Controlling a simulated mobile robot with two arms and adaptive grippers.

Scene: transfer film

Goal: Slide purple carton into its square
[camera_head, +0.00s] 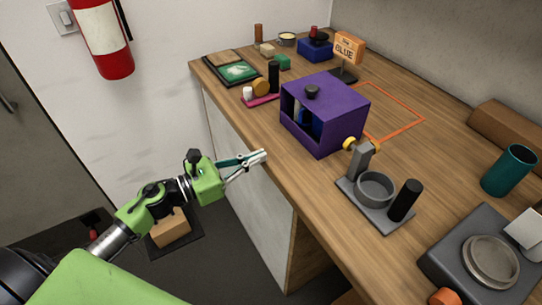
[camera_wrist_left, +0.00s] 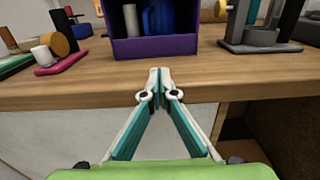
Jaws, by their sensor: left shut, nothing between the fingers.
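The purple carton (camera_head: 324,106) stands upright on the wooden counter, with a dark knob on top and an open front showing blue and dark items inside. In the left wrist view the carton (camera_wrist_left: 165,47) is straight ahead, beyond the counter's edge. An orange outlined square (camera_head: 402,106) lies on the counter behind and right of the carton, which hides part of it. My left gripper (camera_head: 265,154) is shut and empty, at the counter's front edge, apart from the carton; it also shows in the left wrist view (camera_wrist_left: 159,72). My right gripper is not in view.
A grey stand with a round dish (camera_head: 375,188) and black cylinder (camera_head: 405,200) is right of the carton. A pink tray (camera_head: 262,100) with small items is left. A teal cup (camera_head: 508,170) and grey scale (camera_head: 488,262) stand further right. An orange sign (camera_head: 348,47) stands behind.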

